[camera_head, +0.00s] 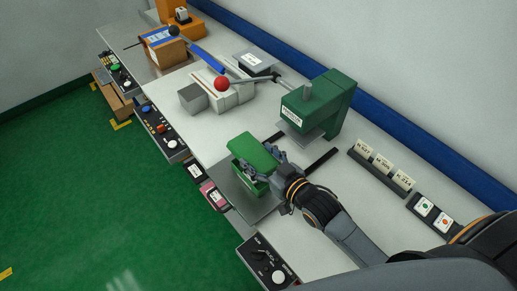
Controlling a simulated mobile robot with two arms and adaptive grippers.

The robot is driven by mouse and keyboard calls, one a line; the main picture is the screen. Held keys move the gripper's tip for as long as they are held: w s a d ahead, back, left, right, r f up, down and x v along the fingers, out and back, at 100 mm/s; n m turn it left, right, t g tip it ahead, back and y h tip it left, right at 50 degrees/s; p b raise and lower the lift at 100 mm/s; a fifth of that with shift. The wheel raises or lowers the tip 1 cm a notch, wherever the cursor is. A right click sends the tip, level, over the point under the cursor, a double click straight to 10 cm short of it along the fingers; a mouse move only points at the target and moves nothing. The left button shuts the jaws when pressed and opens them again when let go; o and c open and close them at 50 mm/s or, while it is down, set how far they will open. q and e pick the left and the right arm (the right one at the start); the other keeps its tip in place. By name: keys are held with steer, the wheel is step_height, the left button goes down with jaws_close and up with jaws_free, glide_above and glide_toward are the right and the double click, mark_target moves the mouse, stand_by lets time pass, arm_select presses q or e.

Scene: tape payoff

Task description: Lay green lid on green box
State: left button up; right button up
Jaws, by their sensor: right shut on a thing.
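The green lid (252,150) is tilted above the green box, close over its top. My right gripper (262,168) is shut on the green lid at its near right side. The green box (240,181) stands on a grey plate (255,207) near the front edge of the bench. The lid and the gripper hide most of the box's top, and I cannot tell whether the lid touches the rim. My left gripper is not in view.
A green press (322,103) stands just behind the plate. A device with a red ball (221,83) is further left. A card holder (381,167) and a button panel (434,215) lie to the right. Control boxes line the front edge.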

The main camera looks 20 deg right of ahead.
steer(key=shift+w+a+r, duration=0.15)
steer(key=shift+w+a, duration=0.05)
steer(key=shift+w, duration=0.15)
step_height(320, 180, down, 6)
steer(key=b, duration=0.5)
steer(key=shift+s+r, duration=0.1)
steer(key=shift+r, duration=0.15)
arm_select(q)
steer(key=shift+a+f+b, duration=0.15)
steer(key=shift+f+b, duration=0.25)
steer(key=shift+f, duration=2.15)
arm_select(e)
steer(key=shift+f, duration=0.65)
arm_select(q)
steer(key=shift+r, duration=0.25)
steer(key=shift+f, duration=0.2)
arm_select(e)
steer(key=shift+f, duration=0.9)
steer(key=o, duration=1.2)
